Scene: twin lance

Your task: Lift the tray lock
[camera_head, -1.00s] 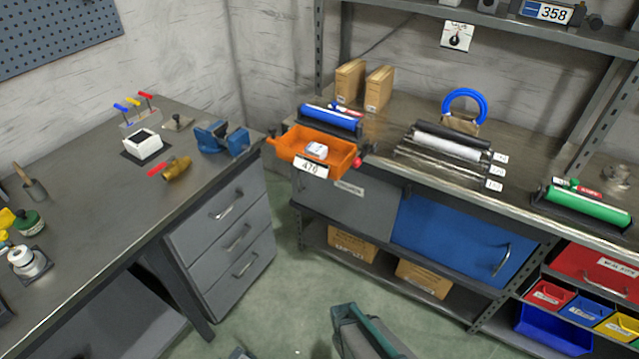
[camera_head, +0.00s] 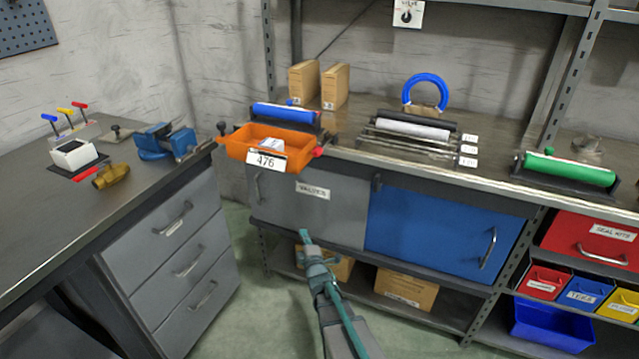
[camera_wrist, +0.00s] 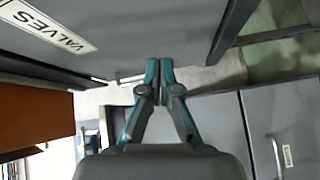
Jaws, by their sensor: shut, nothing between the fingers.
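An orange tray (camera_head: 232,146) labelled 476 sits at the left front of the back bench, with a white item (camera_head: 270,145) in it. I cannot tell which part is the lock. My gripper (camera_head: 304,236) is shut and empty, below the tray and in front of the grey VALVES door (camera_head: 340,208). In the wrist view, my teal gripper fingertips (camera_wrist: 159,70) are together, and the tray's orange side (camera_wrist: 40,118) shows at left, apart from them.
A blue roller (camera_head: 284,112) lies behind the tray. A blue door (camera_head: 430,235) is right of the grey one. A drawer unit (camera_head: 180,240) stands at left, with a blue vise (camera_head: 160,142) on the bench above. Open floor lies between the benches.

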